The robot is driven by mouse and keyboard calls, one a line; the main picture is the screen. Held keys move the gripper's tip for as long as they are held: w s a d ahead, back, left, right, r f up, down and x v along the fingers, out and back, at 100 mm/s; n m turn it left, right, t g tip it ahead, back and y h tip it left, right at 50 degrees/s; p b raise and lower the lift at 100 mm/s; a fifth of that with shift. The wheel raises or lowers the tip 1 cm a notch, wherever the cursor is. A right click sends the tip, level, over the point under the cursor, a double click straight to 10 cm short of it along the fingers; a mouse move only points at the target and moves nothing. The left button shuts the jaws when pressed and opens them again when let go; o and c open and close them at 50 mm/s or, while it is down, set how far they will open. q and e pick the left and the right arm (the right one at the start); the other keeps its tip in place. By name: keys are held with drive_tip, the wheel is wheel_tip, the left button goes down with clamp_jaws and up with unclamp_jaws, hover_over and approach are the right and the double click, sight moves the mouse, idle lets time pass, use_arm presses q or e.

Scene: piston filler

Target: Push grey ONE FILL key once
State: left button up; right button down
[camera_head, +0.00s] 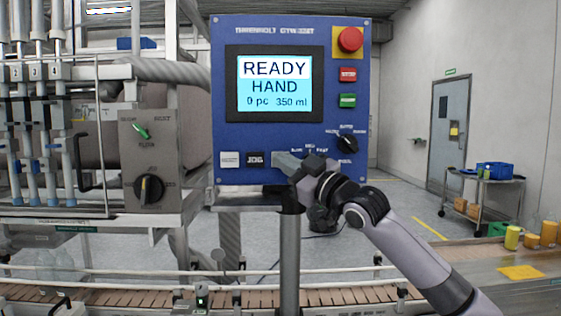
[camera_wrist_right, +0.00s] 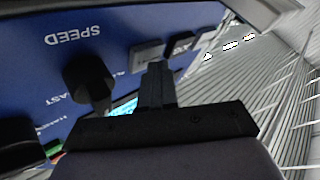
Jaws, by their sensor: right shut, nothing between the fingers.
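The light grey key (camera_head: 229,159) is at the lower left of the blue panel (camera_head: 222,120); its lettering is too small to read. The dark JOG key (camera_head: 254,159) is just right of it. My right gripper (camera_head: 279,158) is shut and empty at the panel's lower edge, right of the JOG key. Contact cannot be told. My left gripper is not in view.
The screen (camera_head: 275,83) reads READY, HAND, 0 pc, 350 ml. A red emergency button (camera_head: 350,39), a red key (camera_head: 347,74), a green key (camera_head: 347,100) and a black selector (camera_head: 348,144) are on the panel's right. A black SPEED knob (camera_wrist_right: 88,78) is beside my gripper.

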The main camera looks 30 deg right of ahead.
drive_tip(key=shift+s+a, duration=0.3)
drive_tip(key=shift+s, duration=0.25)
drive_tip(key=shift+f+b, duration=0.1)
drive_tip(key=shift+b, duration=0.2)
drive_tip(key=shift+s+a+b, duration=0.3)
drive_tip(key=shift+s+a, duration=0.15)
drive_tip(key=shift+s, duration=0.25)
drive_tip(key=shift+s+a+b, duration=0.3)
drive_tip(key=shift+s+a, duration=0.1)
drive_tip(key=shift+s, duration=0.35)
drive_tip(key=shift+s+a+b, duration=0.3)
drive_tip(key=shift+s+a, duration=0.15)
drive_tip(key=shift+s, duration=0.25)
